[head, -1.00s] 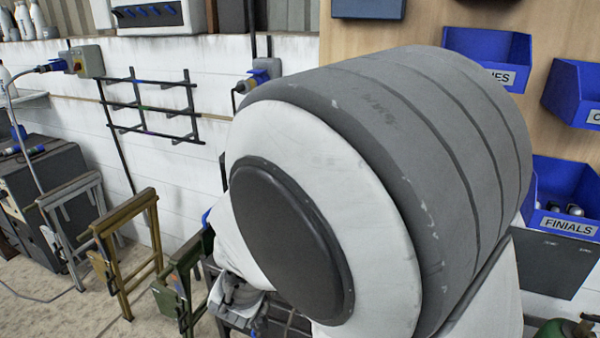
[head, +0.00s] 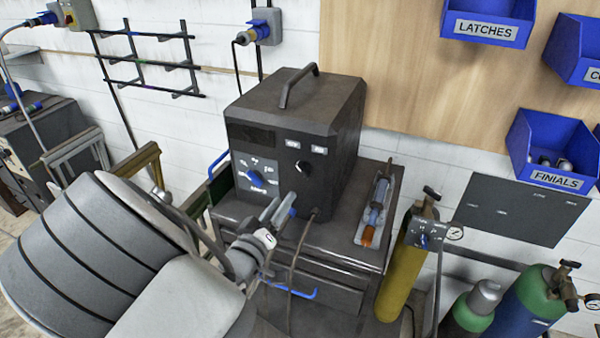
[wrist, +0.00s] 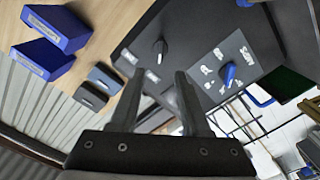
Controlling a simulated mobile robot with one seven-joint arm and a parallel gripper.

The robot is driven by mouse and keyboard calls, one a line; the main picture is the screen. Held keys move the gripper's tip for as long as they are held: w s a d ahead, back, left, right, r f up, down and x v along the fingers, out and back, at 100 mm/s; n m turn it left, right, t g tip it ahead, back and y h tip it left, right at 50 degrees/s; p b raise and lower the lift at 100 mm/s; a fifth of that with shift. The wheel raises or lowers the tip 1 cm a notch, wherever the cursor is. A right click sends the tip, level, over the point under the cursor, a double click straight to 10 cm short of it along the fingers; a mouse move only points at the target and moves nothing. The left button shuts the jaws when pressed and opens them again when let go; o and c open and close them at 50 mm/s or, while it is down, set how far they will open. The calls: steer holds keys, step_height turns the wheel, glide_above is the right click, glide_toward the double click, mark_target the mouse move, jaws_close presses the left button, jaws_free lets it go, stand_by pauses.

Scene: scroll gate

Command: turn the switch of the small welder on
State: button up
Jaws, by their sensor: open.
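A dark grey welder box (head: 292,128) with a top handle stands on a dark cabinet. Its front shows a blue dial (head: 256,177) among white markings and a small switch knob (head: 302,167) with a light pointer below two white labels. In the wrist view the panel is rotated, with the blue dial (wrist: 229,75) at right and the small knob (wrist: 159,47) left of it. My gripper (head: 283,210) is open and empty in front of the panel's lower part. In the wrist view my fingers (wrist: 156,82) point towards the panel, with the small knob between and beyond the tips.
A tray with a blue and orange tool (head: 376,212) lies on the cabinet to the right. A yellow gas cylinder (head: 403,280) with a small knob panel (head: 428,238) stands beside it. Cables hang before the cabinet. Blue bins (head: 545,150) are on the wall.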

mark_target(302, 172)
steer(key=p+x, duration=0.1)
steer(key=x, duration=1)
steer(key=shift+w, duration=0.15)
jaws_close()
